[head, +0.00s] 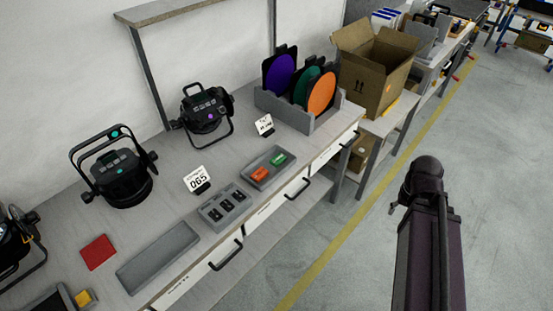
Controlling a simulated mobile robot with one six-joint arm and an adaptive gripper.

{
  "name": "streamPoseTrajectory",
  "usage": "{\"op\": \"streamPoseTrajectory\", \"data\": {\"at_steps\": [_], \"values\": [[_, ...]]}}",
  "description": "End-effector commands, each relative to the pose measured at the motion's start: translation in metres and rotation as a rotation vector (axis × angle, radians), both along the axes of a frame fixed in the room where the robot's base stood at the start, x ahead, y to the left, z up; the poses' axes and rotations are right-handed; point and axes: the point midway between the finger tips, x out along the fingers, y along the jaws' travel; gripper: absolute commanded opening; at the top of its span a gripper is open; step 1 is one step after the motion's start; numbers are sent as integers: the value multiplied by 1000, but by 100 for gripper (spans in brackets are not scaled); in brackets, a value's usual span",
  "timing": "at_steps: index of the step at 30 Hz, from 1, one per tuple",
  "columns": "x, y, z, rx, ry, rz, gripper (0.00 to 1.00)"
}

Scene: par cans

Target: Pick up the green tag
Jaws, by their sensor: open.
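The green tag (278,159) lies in a shallow grey tray (251,183) near the front edge of the workbench. An orange-red tag (260,174) lies in the same tray, to the left of the green one. Part of my arm stands dark at the right of the head view, over the floor and away from the bench. My gripper does not show in this view.
The bench (165,215) holds black par cans (203,112), number cards (197,180), a grey tray with black pieces (225,207), a red square (98,252) and a rack (300,116) of coloured filters. A cardboard box (372,75) stands beyond. Floor (350,270) in front is clear.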

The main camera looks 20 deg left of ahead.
Motion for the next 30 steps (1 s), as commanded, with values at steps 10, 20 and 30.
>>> {"op": "streamPoseTrajectory", "data": {"at_steps": [10,20,30], "values": [[1,1,-1,-3,-1,8,97],[22,26,-19,-95,-18,215,97],[65,86,-47,-330,-37,715,97]]}}
